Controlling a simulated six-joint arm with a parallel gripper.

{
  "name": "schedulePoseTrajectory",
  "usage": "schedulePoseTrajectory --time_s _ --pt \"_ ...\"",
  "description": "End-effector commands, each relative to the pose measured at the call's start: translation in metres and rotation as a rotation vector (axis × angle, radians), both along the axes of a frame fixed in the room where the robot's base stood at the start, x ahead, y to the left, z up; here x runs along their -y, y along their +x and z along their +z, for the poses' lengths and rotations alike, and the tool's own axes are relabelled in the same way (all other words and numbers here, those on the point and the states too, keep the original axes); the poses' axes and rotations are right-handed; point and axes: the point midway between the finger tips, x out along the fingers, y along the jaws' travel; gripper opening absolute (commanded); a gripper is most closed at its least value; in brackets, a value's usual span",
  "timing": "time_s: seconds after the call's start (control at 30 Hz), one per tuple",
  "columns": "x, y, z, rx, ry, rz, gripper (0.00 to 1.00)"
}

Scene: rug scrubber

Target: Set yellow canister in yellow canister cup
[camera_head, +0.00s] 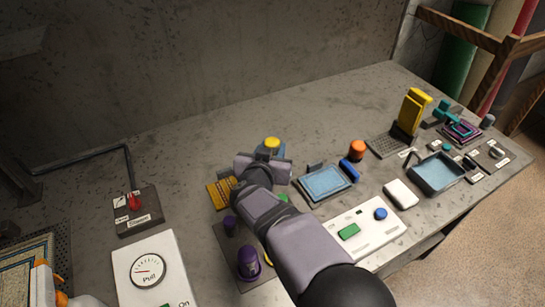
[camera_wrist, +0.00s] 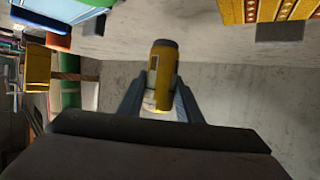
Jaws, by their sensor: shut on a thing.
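The yellow canister (camera_wrist: 163,62) is between the two fingers of my gripper (camera_wrist: 158,92) in the wrist view, with its dark grey end showing past them. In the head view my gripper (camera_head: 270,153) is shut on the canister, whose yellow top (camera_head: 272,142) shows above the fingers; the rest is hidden. It is over the back middle of the counter. A yellow curved edge (camera_head: 266,257) shows beside my arm on the dark plate (camera_head: 226,240); it may be the yellow canister cup. My arm hides most of it.
A purple canister (camera_head: 249,263) stands on the dark plate in front. A blue tray (camera_head: 328,182), an orange knob (camera_head: 358,150) and a white panel (camera_head: 365,228) lie to the right. A lever box (camera_head: 136,210) and gauge panel (camera_head: 150,268) are left. The back counter is mostly clear.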

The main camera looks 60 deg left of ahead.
Motion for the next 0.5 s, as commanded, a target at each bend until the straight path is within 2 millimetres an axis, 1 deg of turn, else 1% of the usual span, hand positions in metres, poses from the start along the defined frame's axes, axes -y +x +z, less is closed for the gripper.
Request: schedulePoseTrajectory --time_s 0.03,0.2,0.33,0.5 --pt "-0.001 0.0 0.013 0.0 0.005 0.0 0.08" --pt "0.0 0.0 0.037 0.0 0.003 -0.001 0.08" --pt "0.0 0.0 0.049 0.001 0.002 0.0 0.08" --pt "0.0 0.001 0.053 0.001 0.001 0.0 0.08"
